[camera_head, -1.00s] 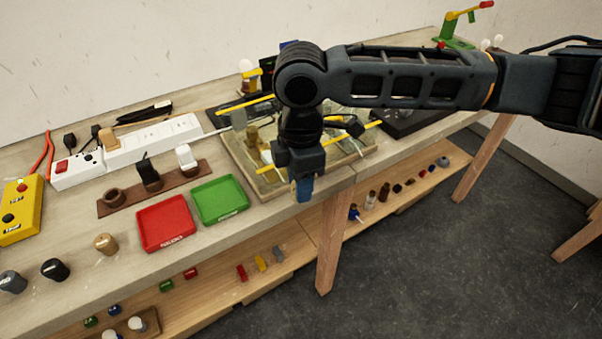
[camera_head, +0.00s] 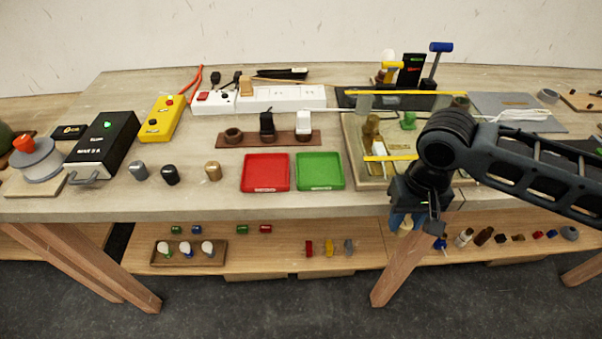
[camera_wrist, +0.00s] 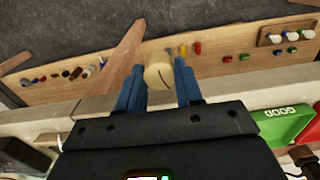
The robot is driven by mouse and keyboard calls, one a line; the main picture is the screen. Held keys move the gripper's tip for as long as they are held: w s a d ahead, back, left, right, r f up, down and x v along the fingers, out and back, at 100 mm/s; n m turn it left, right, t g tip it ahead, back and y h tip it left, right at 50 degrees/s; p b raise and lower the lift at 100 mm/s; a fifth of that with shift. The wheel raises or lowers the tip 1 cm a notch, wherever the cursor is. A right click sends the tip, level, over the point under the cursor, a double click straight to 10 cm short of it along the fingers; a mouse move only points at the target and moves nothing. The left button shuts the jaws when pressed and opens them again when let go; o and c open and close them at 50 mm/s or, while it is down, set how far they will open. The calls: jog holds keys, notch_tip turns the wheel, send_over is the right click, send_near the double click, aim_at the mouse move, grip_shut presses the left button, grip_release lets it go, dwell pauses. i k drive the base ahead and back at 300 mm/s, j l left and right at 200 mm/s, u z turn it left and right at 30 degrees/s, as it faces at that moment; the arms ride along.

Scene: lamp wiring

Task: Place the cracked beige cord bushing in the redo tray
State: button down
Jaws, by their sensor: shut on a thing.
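My gripper (camera_head: 404,222) is shut on the beige cord bushing (camera_wrist: 158,72), with one blue finger on each side of it. A dark curved crack line shows on the bushing's face in the wrist view. In the head view the bushing (camera_head: 405,228) is mostly hidden by my gripper, which hangs past the bench's front edge, above the lower shelf. The red redo tray (camera_head: 266,187) lies empty on the bench, to the left of my gripper and beside the green tray (camera_head: 320,186). The green tray's GOOD label shows in the wrist view (camera_wrist: 280,114).
A tan bushing (camera_head: 213,171), a black one (camera_head: 170,175) and a grey one (camera_head: 139,171) stand left of the red tray. A brown holder (camera_head: 250,140) lies behind the trays. A beige work board (camera_head: 352,150) lies right of the green tray. Small parts line the lower shelf (camera_head: 285,256).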

aim_at(266, 174)
jog(key=l+z, duration=0.15)
jog(key=l, duration=1.15)
jog(key=i+l+u, duration=0.1)
jog(key=l+u, duration=0.2)
jog(key=l, duration=0.2)
jog(key=i+u, duration=0.15)
jog(key=u, duration=0.2)
jog(key=i+u, duration=0.15)
jog(key=u, duration=0.2)
jog(key=i+u, duration=0.1)
jog(key=u, duration=0.25)
